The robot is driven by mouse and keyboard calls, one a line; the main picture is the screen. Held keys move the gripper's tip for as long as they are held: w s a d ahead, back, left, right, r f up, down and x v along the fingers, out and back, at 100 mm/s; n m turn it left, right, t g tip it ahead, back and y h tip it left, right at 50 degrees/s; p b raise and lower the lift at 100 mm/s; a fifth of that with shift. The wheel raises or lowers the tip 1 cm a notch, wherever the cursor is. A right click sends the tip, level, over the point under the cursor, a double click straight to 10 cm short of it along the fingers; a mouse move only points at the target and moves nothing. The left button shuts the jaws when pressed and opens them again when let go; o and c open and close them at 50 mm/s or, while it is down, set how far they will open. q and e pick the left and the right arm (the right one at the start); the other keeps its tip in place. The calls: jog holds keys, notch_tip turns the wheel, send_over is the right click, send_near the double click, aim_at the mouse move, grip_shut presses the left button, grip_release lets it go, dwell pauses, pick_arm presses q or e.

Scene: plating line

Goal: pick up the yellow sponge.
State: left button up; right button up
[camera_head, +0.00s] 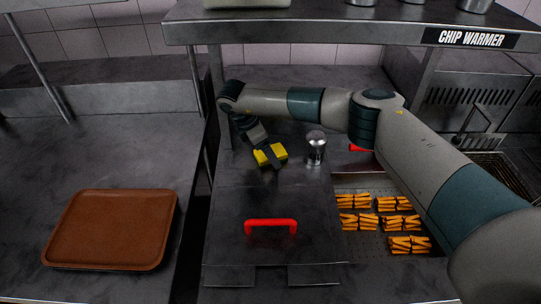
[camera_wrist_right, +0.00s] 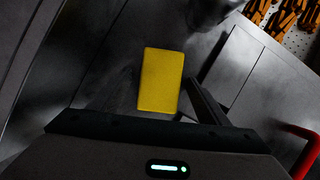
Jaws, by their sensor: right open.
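The yellow sponge (camera_head: 269,155) lies on the dark metal counter behind the red-handled lid, under my right gripper (camera_head: 267,156). In the right wrist view the sponge (camera_wrist_right: 160,80) is a plain yellow block. It stands between the two fingers of my right gripper (camera_wrist_right: 158,95), with a gap on each side. The right gripper is open, and one finger crosses in front of the sponge in the head view. Whether a finger touches it cannot be told. My left gripper is not in view.
A metal shaker (camera_head: 315,148) stands close right of the sponge. A red handle (camera_head: 271,226) rises from the lid in front. Several chip portions (camera_head: 380,222) lie in a perforated well at right. A brown tray (camera_head: 112,229) lies on the left counter. A shelf (camera_head: 330,32) spans above.

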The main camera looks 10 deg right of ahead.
jog(key=c, duration=1.2)
jog(key=shift+r+p, duration=0.3)
jog(key=shift+p, duration=0.15)
jog(key=shift+r+b, duration=0.25)
jog(key=shift+b, duration=0.15)
notch_tip(320, 180, up, 8)
jog(key=b, duration=0.3)
jog(key=shift+r, duration=0.7)
